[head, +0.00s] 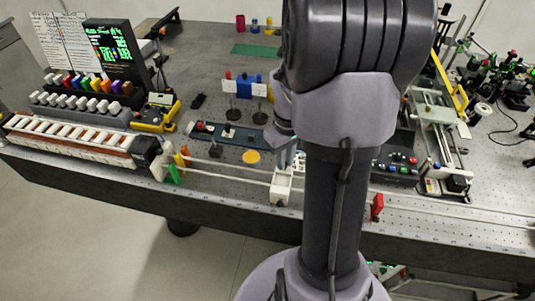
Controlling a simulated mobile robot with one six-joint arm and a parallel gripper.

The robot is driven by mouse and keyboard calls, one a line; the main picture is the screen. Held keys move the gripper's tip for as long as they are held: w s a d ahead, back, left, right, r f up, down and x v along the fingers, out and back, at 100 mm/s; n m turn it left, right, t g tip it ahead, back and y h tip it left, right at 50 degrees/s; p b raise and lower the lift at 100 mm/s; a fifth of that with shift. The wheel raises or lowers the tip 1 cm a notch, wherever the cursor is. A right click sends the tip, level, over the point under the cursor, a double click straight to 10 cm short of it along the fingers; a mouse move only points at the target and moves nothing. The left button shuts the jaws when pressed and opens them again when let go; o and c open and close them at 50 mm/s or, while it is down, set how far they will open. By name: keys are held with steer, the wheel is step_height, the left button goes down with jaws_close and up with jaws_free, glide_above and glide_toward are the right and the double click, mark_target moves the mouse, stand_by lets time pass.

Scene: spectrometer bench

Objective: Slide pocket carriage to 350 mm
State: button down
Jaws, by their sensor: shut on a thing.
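The pocket carriage (281,190) is a small white block on two pale parallel rails (233,178) along the front of the bench. It stands just left of my dark column, roughly mid-rail. My gripper (289,160) is partly visible directly above and behind the carriage. It is shut on the upper part of the carriage. My arm and column hide much of the gripper, so the exact contact of the fingers is hidden. A scale along the rails is too small to read.
A white-and-orange rack (70,138) adjoins the rails' left end, beside green and orange tabs (175,174). A red stop-like piece (376,206) stands at the rails right of my column. A yellow disc (251,156) lies behind the rails. The rail left of the carriage looks clear.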

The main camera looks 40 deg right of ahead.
steer(key=shift+s+d, duration=0.25)
steer(key=shift+s, duration=0.15)
steer(key=c, duration=1.4)
jaws_free()
step_height(320, 180, up, 18)
steer(key=p, duration=0.6)
steer(key=shift+f+p, duration=0.25)
steer(key=shift+p, duration=0.05)
